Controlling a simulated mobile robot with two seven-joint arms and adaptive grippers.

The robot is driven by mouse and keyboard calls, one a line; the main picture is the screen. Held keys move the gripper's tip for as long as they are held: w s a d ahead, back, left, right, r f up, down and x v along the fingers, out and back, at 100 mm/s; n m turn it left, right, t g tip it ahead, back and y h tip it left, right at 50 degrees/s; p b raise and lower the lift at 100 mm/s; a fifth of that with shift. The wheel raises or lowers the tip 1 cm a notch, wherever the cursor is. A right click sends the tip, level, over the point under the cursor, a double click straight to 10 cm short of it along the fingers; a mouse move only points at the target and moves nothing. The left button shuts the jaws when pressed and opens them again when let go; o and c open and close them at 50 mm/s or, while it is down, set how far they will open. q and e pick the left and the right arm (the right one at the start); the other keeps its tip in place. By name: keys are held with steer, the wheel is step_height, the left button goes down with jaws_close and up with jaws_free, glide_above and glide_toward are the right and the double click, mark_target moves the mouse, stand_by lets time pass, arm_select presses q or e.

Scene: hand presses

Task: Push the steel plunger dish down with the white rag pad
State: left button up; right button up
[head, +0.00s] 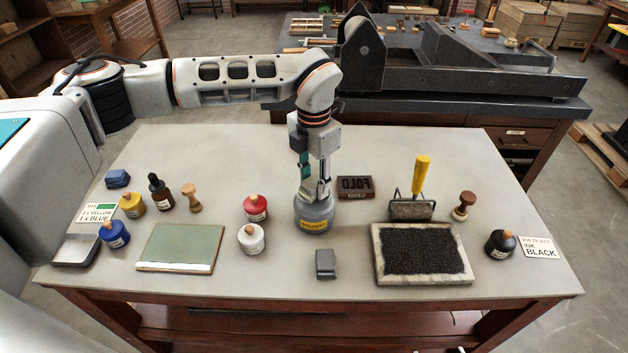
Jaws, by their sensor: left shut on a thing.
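A round grey steel solvent can (314,215) with a yellow label stands upright near the middle of the table. Its top, the steel plunger dish (301,201), lies right under my left gripper (314,193) and is mostly covered by it. My left gripper points straight down and is shut on a small pale thing that I take for the white rag pad; the fingers hide most of it. I cannot tell whether the pad touches the dish. My right gripper is not in view.
Red (255,208) and white (251,239) ink jars stand just left of the can. A FOLD type block (355,188) lies behind right, a grey block (325,264) in front. A framed dark bed (375,262) and yellow-handled roller (421,180) are right, a green slab (180,245) left.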

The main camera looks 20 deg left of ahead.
arm_select(q)
steer(key=shift+f, duration=0.1)
steer(key=shift+r+p, duration=2.35)
steer(key=shift+r, duration=1.25)
